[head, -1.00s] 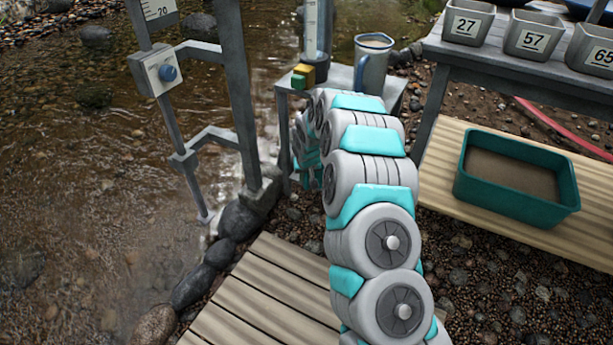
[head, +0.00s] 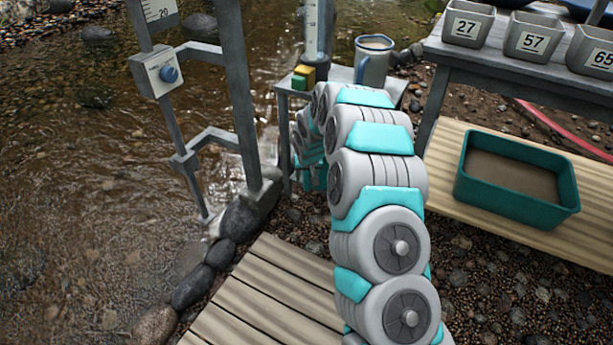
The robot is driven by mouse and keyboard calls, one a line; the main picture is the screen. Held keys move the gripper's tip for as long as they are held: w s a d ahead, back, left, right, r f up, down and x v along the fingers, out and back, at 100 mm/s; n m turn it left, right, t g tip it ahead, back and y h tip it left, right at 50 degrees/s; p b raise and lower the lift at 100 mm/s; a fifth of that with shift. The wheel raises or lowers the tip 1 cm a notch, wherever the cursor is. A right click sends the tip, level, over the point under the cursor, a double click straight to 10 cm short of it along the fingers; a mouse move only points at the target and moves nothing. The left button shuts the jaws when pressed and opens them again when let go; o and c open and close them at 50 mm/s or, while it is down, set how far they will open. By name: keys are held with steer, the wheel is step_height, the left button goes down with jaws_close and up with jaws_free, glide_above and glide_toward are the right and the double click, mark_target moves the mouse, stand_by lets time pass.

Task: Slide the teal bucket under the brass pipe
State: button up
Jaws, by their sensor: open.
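A teal rectangular tub (head: 515,205), the only teal container in view, sits on the wooden bench at the right. It holds flat brown sand or murky water. No brass pipe can be made out. My gripper (head: 313,182) is small and partly hidden behind my arm, beside the small grey stand and pointing down. Its teal fingers are open, and I see nothing between them. It is well to the left of the tub, apart from it.
A small grey stand (head: 397,90) carries a jug (head: 373,62), a clear gauge tube (head: 317,35) and yellow and green blocks. Grey numbered bins (head: 533,38) stand on a table behind the tub. A slatted deck (head: 262,290) lies in front.

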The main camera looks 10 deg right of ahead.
steer(key=v, duration=0.4)
steer(key=shift+w+r, duration=0.15)
steer(key=shift+s+r, duration=0.35)
steer(key=shift+r, duration=0.15)
steer(key=s+d+r+g+p, duration=0.25)
steer(key=s+r+p, duration=0.35)
steer(key=s+r, duration=1.65)
steer(key=s+r+g+p, duration=0.2)
steer(key=s+r, duration=0.1)
steer(key=s, duration=1.2)
steer(key=s+r+g+p, duration=0.2)
steer(key=s+r+p, duration=0.1)
steer(key=s, duration=1.2)
steer(key=shift+d+r, duration=0.3)
steer(key=shift+r, duration=0.2)
